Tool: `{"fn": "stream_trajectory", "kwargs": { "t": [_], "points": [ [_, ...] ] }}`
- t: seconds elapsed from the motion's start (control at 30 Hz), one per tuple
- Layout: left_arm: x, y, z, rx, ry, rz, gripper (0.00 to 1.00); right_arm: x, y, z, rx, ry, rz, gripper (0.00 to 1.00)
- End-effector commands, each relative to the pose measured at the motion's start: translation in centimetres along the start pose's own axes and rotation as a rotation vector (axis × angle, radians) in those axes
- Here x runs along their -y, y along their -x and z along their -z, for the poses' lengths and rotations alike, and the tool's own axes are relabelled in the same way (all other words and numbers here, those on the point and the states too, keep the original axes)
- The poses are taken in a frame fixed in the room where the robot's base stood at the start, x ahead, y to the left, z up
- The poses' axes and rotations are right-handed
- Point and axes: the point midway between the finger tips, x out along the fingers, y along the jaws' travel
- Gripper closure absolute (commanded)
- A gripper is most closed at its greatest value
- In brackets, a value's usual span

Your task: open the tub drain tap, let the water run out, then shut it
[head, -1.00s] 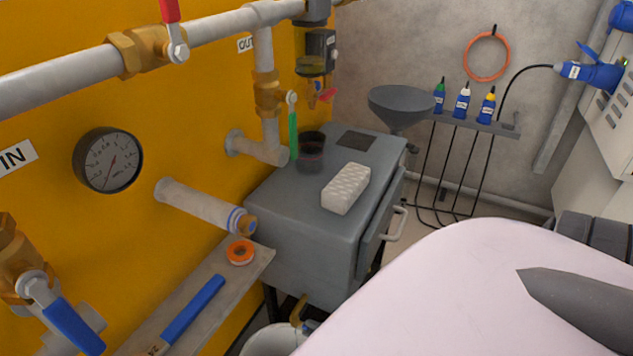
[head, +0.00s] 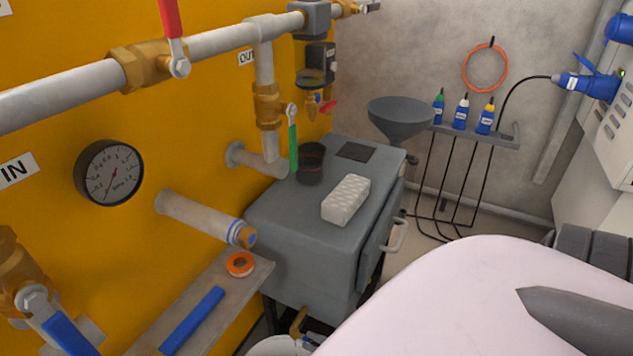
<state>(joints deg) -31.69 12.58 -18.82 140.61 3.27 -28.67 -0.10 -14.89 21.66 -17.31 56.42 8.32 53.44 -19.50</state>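The grey tub (head: 300,245) stands against the yellow wall panel in the middle of the head view. A small brass tap (head: 298,320) shows low under its front, near the bottom edge. The tap's lower part and lever are cut off or unclear, so I cannot tell whether it is open. The rim of a white bucket (head: 275,347) shows below the tap. My pale arm covers the lower right and partly hides the area beside the tap. I cannot make out my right gripper's fingers. My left gripper is not in view.
A white block (head: 345,200) and a dark cup (head: 310,163) sit on the tub's lid. A grey funnel (head: 400,118) stands behind. A shelf (head: 255,273) with orange tape (head: 240,264) and a blue-handled tool (head: 192,320) juts out left of the tub.

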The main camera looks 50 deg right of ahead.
Motion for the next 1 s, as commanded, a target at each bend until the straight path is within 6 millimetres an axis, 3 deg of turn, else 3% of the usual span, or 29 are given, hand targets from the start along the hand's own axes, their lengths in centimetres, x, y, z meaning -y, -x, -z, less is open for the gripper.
{"fn": "stream_trajectory", "kwargs": {
  "t": [0.37,0.8,1.0],
  "points": [
    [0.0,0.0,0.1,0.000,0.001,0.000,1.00,0.0,0.2,0.0,0.002,0.001,0.001,0.64],
    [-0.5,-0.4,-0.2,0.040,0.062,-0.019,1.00,0.0,6.3,0.0,0.005,0.001,0.002,0.64],
    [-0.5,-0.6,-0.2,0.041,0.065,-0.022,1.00,0.0,7.3,0.0,0.003,0.002,0.001,0.64]
  ]
}}
